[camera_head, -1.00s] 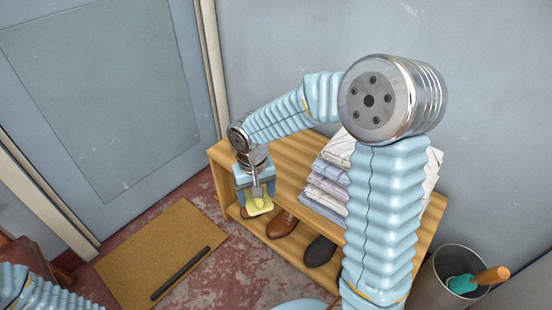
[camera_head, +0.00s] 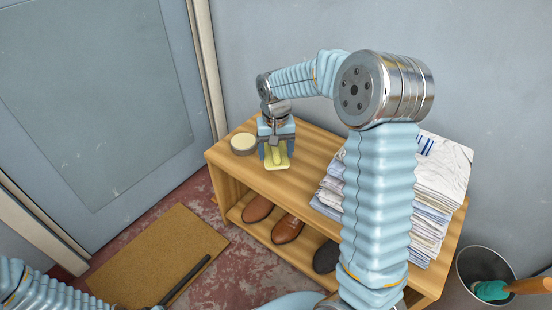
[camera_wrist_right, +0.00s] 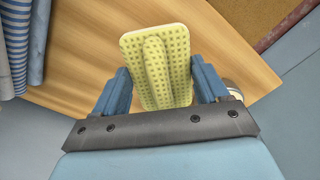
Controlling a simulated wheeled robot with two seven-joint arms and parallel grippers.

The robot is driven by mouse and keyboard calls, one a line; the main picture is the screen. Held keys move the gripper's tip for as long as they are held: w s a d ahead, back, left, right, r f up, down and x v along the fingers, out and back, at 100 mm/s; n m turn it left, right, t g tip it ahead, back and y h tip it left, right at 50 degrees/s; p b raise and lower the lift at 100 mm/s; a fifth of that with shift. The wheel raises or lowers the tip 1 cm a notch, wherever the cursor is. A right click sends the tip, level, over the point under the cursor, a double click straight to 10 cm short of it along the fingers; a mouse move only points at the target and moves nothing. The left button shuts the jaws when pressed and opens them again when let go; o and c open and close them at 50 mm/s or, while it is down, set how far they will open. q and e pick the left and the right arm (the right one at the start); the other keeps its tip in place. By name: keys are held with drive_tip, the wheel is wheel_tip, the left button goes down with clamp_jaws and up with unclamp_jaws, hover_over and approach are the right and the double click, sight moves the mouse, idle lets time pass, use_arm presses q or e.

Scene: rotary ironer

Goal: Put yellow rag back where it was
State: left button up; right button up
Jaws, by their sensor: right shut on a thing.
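The yellow rag (camera_head: 279,158) is pinched in my right gripper (camera_head: 276,150), over the left part of the wooden shelf's top (camera_head: 310,160). In the right wrist view the rag (camera_wrist_right: 172,62) is a dotted yellow sheet with a raised ridge down its middle, between the two blue fingers (camera_wrist_right: 160,88). I cannot tell whether its lower edge touches the wood. My left arm shows at the bottom left, but its gripper is out of view.
A round tin (camera_head: 243,143) with pale contents stands on the shelf top just left of the rag. Folded cloths (camera_head: 440,185) are stacked at the right, partly behind my arm. Brown shoes (camera_head: 287,228) sit below. A mat (camera_head: 160,255) with a dark bar (camera_head: 186,280) lies on the floor.

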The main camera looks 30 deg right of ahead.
drive_tip(key=shift+w+d+f, duration=0.25)
drive_tip(key=shift+w+f, duration=0.05)
drive_tip(key=shift+f, duration=0.2)
drive_tip(key=f, duration=0.3)
drive_tip(key=shift+w+d+f, duration=0.1)
drive_tip(key=shift+w+f, duration=0.1)
drive_tip(key=shift+f, duration=0.05)
drive_tip(key=shift+f+b, duration=0.15)
drive_tip(key=shift+b, duration=0.2)
drive_tip(key=o, duration=1)
drive_tip(key=shift+r, duration=0.55)
wheel_tip(320, 180, up, 11)
drive_tip(key=shift+r+p, duration=0.15)
drive_tip(key=shift+p, duration=0.75)
